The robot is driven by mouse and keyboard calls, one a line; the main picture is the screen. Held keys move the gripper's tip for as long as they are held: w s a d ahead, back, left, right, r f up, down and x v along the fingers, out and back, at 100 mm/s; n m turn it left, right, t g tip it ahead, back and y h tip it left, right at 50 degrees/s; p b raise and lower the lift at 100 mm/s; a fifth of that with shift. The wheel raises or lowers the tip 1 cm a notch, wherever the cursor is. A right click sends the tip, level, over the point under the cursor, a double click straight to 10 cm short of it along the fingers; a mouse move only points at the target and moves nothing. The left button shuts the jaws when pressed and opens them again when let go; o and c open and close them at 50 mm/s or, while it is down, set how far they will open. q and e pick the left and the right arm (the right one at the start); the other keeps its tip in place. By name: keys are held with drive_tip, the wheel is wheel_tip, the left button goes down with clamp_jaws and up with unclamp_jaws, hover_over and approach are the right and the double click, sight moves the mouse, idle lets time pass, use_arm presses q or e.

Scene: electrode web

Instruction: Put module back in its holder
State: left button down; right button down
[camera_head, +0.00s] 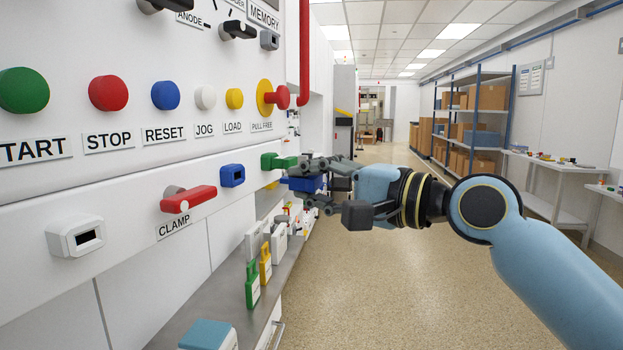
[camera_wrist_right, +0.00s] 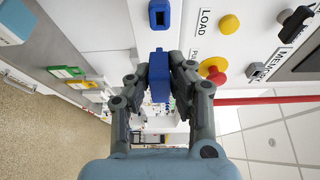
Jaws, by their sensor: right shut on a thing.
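My right gripper (camera_head: 305,178) is shut on a blue module (camera_head: 306,183), seen in profile in front of the machine's panel. In the right wrist view the blue module (camera_wrist_right: 158,70) sits between the fingers of my right gripper (camera_wrist_right: 160,62). A blue holder (camera_head: 232,176) with a dark slot is mounted on the panel, left of the gripper in the head view. The blue holder (camera_wrist_right: 158,13) shows beyond the module in the wrist view, with a gap between them. The holder's slot looks empty. My left gripper is not in view.
Above is a row of buttons with a yellow and red pull knob (camera_head: 272,96). Green and yellow tags (camera_head: 252,284) stand on the ledge below.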

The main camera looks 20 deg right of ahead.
sight(282, 181)
drive_tip(key=shift+w+a+r, duration=0.1)
drive_tip(key=shift+w+a, duration=0.3)
drive_tip(key=shift+a, duration=0.05)
drive_tip(key=shift+w+a, duration=1.55)
drive_tip(key=shift+a, duration=0.15)
drive_tip(key=shift+p, duration=0.3)
drive_tip(key=shift+p, duration=0.5)
drive_tip(key=shift+w+a+p, duration=0.3)
drive_tip(key=shift+w+a, duration=0.65)
drive_tip(key=shift+a, duration=0.15)
idle(0.5)
